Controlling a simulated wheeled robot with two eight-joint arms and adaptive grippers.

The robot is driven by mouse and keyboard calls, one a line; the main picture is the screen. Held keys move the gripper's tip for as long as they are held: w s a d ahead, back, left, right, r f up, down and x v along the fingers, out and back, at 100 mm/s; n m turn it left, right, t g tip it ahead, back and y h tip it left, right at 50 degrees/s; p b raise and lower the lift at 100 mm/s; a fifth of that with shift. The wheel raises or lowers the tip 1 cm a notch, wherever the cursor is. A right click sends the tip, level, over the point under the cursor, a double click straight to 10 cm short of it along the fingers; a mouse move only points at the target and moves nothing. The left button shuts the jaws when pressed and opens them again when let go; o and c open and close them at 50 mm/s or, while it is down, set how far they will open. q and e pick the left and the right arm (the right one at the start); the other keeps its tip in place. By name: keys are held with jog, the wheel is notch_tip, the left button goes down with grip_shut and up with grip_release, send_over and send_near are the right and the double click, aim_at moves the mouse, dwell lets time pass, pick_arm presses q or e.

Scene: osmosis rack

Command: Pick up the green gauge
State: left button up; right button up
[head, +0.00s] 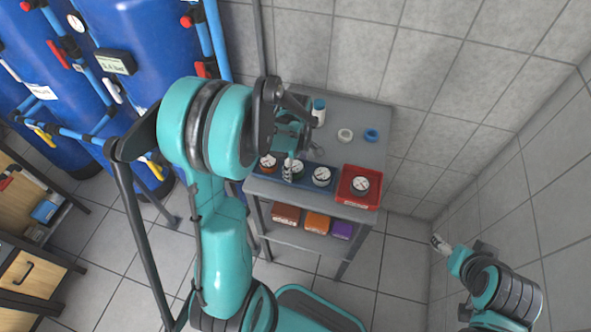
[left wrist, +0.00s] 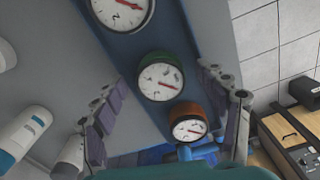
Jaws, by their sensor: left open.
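The green gauge (left wrist: 160,78) has a white dial with a red needle and a green rim. It sits in the middle of a row on a blue tray (left wrist: 205,60), between an orange gauge (left wrist: 188,127) and a third gauge (left wrist: 122,8). In the head view the green gauge (head: 297,168) is partly hidden by my left gripper (head: 288,172). My left gripper is open above the tray, its fingers on either side of the green gauge in the wrist view and apart from it. My right gripper (head: 439,243) is far off at the lower right, too small to read.
A red bin (head: 346,198) holding another gauge stands at the grey table's right front. A white bottle (head: 319,112), a white ring (head: 345,135) and a blue ring (head: 371,135) stand behind. Blue tanks (head: 140,45) stand left; tiled walls close the back and right.

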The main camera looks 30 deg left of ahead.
pick_arm(q)
jog(key=c, duration=1.2)
jog(key=shift+o, duration=0.2)
jog(key=shift+r, duration=0.15)
